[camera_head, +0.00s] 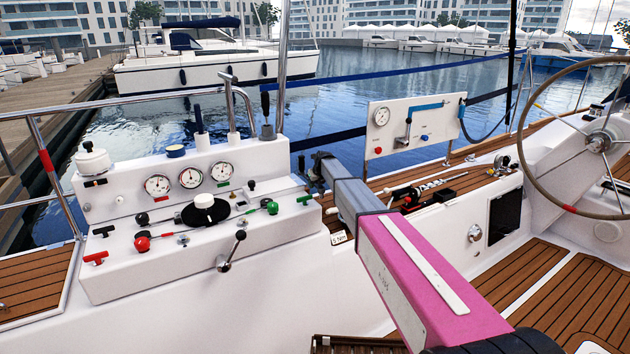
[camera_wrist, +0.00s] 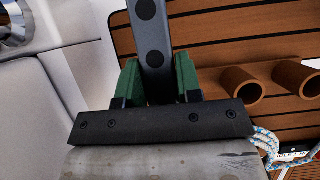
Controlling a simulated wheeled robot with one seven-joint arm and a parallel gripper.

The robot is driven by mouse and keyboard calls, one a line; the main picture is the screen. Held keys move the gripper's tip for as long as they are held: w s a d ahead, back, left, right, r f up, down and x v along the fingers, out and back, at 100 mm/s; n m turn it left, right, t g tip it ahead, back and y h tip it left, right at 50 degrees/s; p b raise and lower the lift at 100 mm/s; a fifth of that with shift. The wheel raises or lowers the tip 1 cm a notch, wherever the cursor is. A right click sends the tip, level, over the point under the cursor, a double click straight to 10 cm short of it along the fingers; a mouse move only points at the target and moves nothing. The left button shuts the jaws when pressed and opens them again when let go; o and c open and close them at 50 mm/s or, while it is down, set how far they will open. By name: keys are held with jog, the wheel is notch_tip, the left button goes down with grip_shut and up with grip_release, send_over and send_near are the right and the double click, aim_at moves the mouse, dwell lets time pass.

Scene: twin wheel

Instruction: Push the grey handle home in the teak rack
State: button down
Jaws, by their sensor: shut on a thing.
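In the wrist view a flat grey handle (camera_wrist: 150,32) with dark round spots stands between the green fingers of my gripper (camera_wrist: 158,66). The gripper is shut on it. The handle's far end runs out of the top of the picture, so I cannot tell where it ends or whether it touches anything. Teak slats (camera_wrist: 205,45) with dark seams lie behind it, with two open brown tubes (camera_wrist: 240,85) to the right; this looks like the teak rack. In the head view my gripper (camera_head: 314,170) is small and dark at the arm's far end; the handle is not clear there.
A white console (camera_head: 200,250) with gauges, knobs and levers stands left of my arm. A white panel (camera_head: 410,138) with a gauge and a steering wheel (camera_head: 597,140) are to the right. A blue-white rope (camera_wrist: 268,145) lies near the gripper in the wrist view.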

aim_at(321, 189)
jog(key=shift+f, duration=1.45)
jog(key=shift+f, duration=1.8)
dwell(0.4)
jog(key=c, duration=0.7)
grip_release()
jog(key=v, duration=1)
jog(key=shift+s+r, duration=0.15)
jog(key=shift+r, duration=0.2)
